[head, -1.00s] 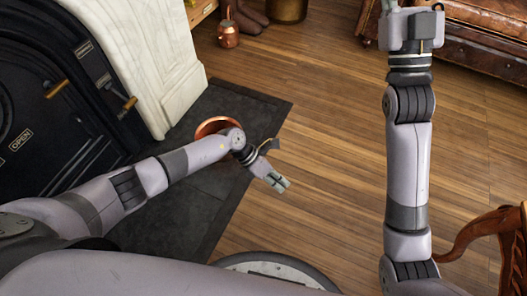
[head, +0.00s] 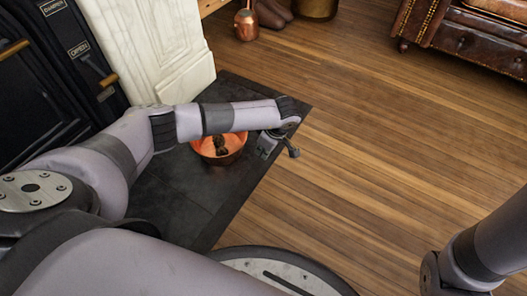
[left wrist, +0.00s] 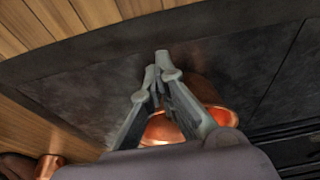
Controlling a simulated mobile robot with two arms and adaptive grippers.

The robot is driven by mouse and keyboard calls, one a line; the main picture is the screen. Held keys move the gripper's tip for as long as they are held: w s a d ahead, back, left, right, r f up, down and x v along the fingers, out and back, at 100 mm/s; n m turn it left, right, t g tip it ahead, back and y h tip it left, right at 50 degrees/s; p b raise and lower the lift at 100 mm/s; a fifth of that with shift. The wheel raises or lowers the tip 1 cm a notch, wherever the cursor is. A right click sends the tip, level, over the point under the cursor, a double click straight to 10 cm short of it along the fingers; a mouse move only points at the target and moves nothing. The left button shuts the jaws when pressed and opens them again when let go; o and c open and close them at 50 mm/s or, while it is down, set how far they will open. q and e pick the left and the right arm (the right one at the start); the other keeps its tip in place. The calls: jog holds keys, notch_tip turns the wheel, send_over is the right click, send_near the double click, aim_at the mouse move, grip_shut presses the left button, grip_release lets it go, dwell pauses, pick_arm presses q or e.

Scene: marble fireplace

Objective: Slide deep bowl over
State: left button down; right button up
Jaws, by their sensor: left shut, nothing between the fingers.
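The deep copper bowl (head: 215,159) stands on the dark hearth slab, with dark lumps inside. My left forearm hides its far rim in the head view. My left gripper (head: 266,149) is shut and empty, just right of the bowl with a small gap seen from the head. In the left wrist view the shut fingers (left wrist: 158,68) point over the slab, and copper of the bowl (left wrist: 163,130) shows behind and between them. Whether a finger touches the bowl cannot be told. My right gripper is out of view.
The dark slab (head: 165,205) ends at a wooden floor (head: 380,140), which is wide and clear to the right. A marble fireplace leg (head: 150,45) and black stove doors (head: 40,100) stand left. A copper jug (head: 246,22) and leather sofa (head: 470,35) are farther back.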

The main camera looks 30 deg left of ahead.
aim_at(247, 160)
pick_arm(q)
jog(key=b+x, duration=0.4)
jog(key=x, duration=0.3)
jog(key=shift+d+f, duration=0.1)
jog(key=shift+f, duration=0.05)
jog(key=a+b, duration=0.3)
jog(key=shift+w+f, duration=0.15)
jog(key=shift+f, duration=0.05)
jog(key=shift+a+r, duration=0.15)
jog(key=shift+a, duration=0.35)
jog(key=shift+a+r, duration=0.1)
